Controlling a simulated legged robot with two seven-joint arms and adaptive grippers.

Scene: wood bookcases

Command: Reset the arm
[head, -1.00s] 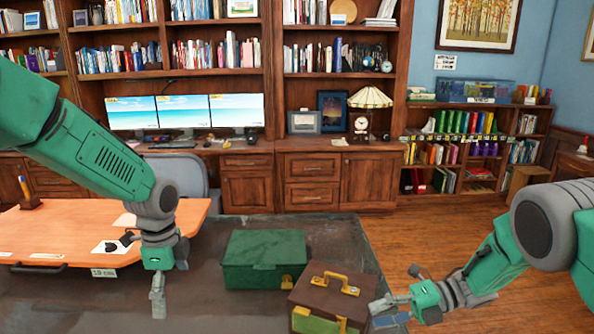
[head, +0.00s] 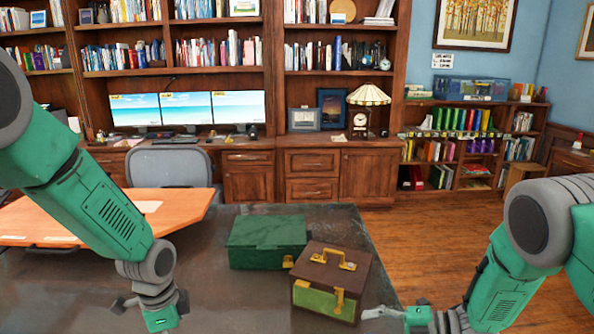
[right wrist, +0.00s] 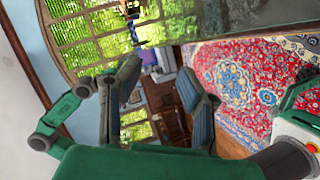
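My left arm comes in from the left in the head view, and its gripper (head: 128,305) hangs low over the dark tabletop (head: 225,305). One finger shows at its left; the rest is hidden, so its opening is unclear. My right gripper (head: 380,313) is at the bottom edge, just right of the brown case, with its fingers pointing left. In the right wrist view, its fingers (right wrist: 155,105) stand apart with nothing between them. The brown case (head: 363,272) has a yellow handle and latch. A green box (head: 267,234) sits behind it to the left.
An orange wooden desk surface (head: 185,207) is at the left, with a grey chair (head: 170,170) behind it. Bookcases, monitors (head: 187,108) and a lamp (head: 369,96) line the back. Wood floor (head: 440,240) is open at the right. A red rug (right wrist: 255,85) shows in the wrist view.

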